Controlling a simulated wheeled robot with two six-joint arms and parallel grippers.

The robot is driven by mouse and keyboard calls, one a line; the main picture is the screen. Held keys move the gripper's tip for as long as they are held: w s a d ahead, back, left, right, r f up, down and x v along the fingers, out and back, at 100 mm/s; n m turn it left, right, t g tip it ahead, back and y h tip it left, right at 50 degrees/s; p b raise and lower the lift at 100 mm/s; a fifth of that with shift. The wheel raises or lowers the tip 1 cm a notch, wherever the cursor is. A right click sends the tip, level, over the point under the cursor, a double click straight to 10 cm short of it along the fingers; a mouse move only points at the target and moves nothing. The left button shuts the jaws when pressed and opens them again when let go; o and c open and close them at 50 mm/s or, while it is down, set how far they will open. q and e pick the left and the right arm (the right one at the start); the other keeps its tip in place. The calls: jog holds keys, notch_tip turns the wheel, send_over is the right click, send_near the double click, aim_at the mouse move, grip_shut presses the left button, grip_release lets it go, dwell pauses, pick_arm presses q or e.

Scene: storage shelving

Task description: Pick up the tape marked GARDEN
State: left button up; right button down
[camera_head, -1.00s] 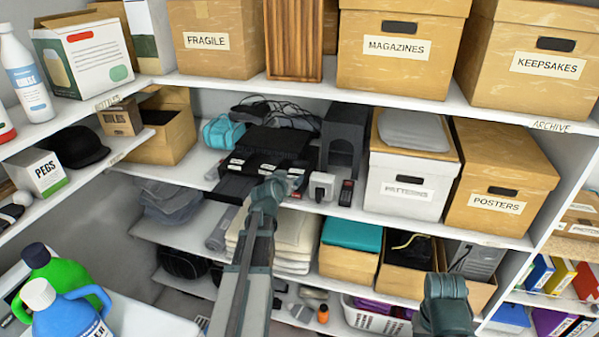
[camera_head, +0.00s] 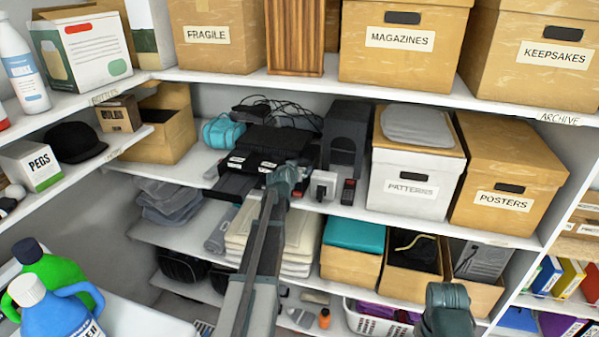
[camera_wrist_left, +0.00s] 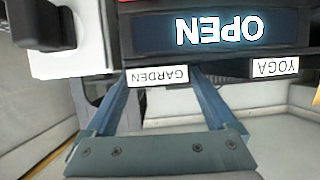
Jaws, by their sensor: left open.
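The tape marked GARDEN (camera_wrist_left: 157,77) shows in the left wrist view by its white label, upside down, at the middle. Its body is hard to make out against the dark things around it. My left gripper (camera_wrist_left: 160,70) is open, with one finger on each side of that label; I cannot tell whether they touch the tape. A tape marked YOGA (camera_wrist_left: 273,67) is at the right. In the head view my left gripper (camera_head: 287,180) is at the middle shelf, in front of black items with white labels (camera_head: 252,164); its fingers are hidden there.
A dark panel reading OPEN (camera_wrist_left: 218,29) lies beside the labels. A white plug-like block (camera_head: 323,185) stands just right of my gripper. The PATTERNS box (camera_head: 412,190) and a dark grey upright case (camera_head: 346,140) stand further right. Folded cloths (camera_head: 297,235) lie on the shelf below.

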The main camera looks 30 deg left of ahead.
pick_arm(q)
jog(key=shift+c, duration=0.6)
jog(key=c, duration=1.1)
